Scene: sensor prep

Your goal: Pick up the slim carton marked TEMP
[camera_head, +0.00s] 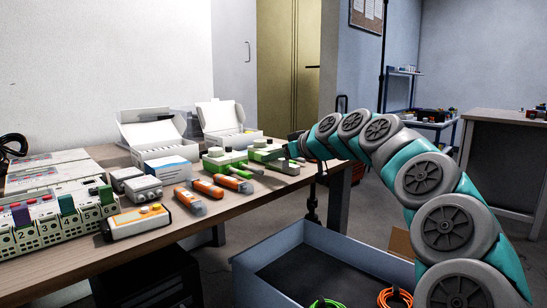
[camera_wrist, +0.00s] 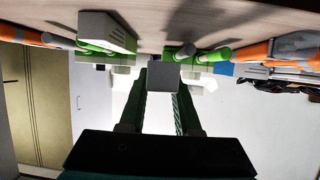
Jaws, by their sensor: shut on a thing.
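My gripper (camera_wrist: 163,90) shows in the wrist view, where the picture is upside down with the table at the top. Its two dark green fingers are shut on a small grey box (camera_wrist: 163,76), seen end-on at their tips. No marking can be read on it, so I cannot tell whether it says TEMP. In the head view my gripper (camera_head: 290,150) is at the right end of the wooden table, close to the green-and-white devices. The held box cannot be made out there. I cannot tell whether it touches the table.
Green-and-white devices (camera_head: 225,162) and orange handheld devices (camera_head: 233,183) lie close by on the table (camera_head: 255,205). Open white cartons (camera_head: 155,135) stand behind them. A blue-grey bin (camera_head: 310,235) with coiled cables is on the floor in front. A blue trolley stands at the back right.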

